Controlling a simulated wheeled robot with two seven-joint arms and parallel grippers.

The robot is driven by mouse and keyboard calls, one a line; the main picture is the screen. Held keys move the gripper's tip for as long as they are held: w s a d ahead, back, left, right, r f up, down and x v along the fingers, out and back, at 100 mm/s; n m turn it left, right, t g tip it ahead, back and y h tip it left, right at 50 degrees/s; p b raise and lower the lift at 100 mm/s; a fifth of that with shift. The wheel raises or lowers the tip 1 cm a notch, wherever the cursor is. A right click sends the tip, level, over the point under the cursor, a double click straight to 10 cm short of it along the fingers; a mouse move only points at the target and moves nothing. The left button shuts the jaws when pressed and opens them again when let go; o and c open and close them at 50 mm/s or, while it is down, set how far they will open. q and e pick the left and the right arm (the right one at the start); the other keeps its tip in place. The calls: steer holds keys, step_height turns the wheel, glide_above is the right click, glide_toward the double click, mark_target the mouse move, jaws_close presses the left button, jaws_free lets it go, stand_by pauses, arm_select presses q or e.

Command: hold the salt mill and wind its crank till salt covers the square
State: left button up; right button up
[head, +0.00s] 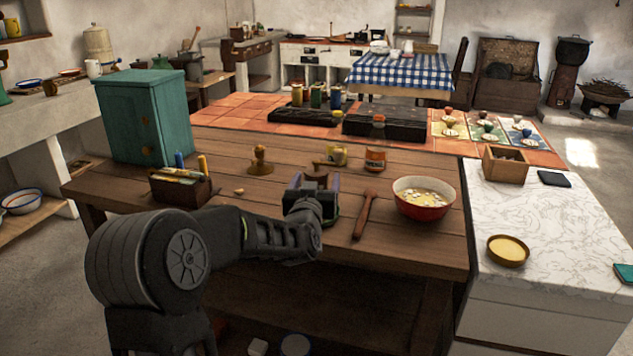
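My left gripper (315,185) is low over the middle of the wooden table, its arm coming in from the left. A small brown object (316,173) shows between or just behind its fingers. It could be the salt mill, but the gripper hides most of it, and I cannot tell whether the fingers touch it. A brown wooden piece with a knob top (261,162) stands upright to the left, apart from the gripper. I cannot make out a crank, salt or a marked square for certain. My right gripper is out of view.
A wooden stick (365,215) and a red bowl (423,203) lie right of the gripper. Two small jars (375,160) stand behind it. A box of utensils (181,190) and a teal cabinet (142,118) are at left.

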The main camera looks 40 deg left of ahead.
arm_select(q)
steer(key=v, duration=0.7)
steer(key=shift+s+d, duration=0.2)
steer(key=shift+s, duration=0.15)
steer(key=shift+f, duration=0.1)
stand_by(0.4)
